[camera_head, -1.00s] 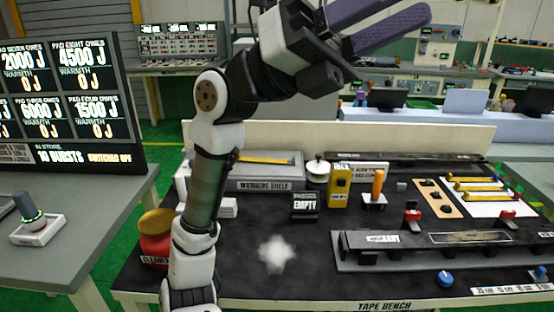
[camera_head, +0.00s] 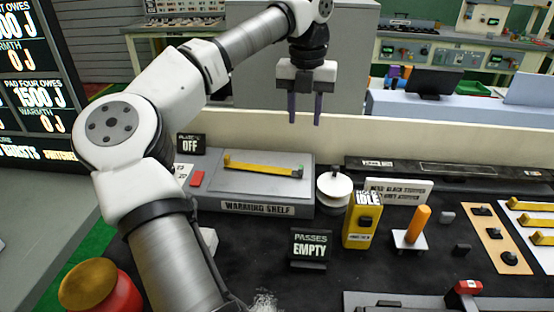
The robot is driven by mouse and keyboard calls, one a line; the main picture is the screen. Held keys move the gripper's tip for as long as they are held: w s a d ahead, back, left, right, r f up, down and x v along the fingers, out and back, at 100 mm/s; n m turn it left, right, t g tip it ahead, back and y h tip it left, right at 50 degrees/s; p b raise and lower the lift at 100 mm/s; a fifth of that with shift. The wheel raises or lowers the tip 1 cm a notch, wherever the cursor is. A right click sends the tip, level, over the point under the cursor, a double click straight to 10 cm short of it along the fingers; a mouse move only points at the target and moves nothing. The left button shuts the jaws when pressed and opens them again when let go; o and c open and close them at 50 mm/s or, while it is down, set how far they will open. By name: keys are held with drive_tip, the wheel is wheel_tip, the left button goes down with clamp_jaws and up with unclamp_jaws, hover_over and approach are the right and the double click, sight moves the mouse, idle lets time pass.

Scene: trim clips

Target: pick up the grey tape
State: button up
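I cannot clearly make out which thing is the grey tape. A small grey block (camera_head: 447,216) and a darker block (camera_head: 461,250) lie on the black bench top, right of the orange-handled tool (camera_head: 416,226). A yellow strip (camera_head: 262,169) with a dark end lies on the grey warming shelf (camera_head: 268,208). My gripper (camera_head: 305,118) points down with its two purple fingers apart and nothing between them. In the picture it is above the back of the bench, over the warming shelf's right part.
A white lidded round thing (camera_head: 334,188), a yellow "IDLE" box (camera_head: 361,222) and a "PASSES EMPTY" sign (camera_head: 311,248) stand mid-bench. A pale back wall (camera_head: 440,139) edges the bench. Yellow strips (camera_head: 540,222) lie right. A red-and-gold dome (camera_head: 100,287) is front left.

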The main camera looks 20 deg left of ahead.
drive_tip(key=p, duration=0.1)
hover_over(301, 166)
drive_tip(key=f, duration=0.8)
drive_tip(key=shift+s+a, duration=0.15)
drive_tip(key=shift+s, duration=0.1)
drive_tip(key=shift+w+d+f+p, duration=0.1)
drive_tip(key=shift+f+p, duration=0.45)
drive_tip(key=shift+f, duration=0.85)
drive_tip(key=shift+w+d+f+p, duration=0.1)
drive_tip(key=shift+f+p, duration=0.45)
drive_tip(key=shift+f, duration=0.85)
clamp_jaws()
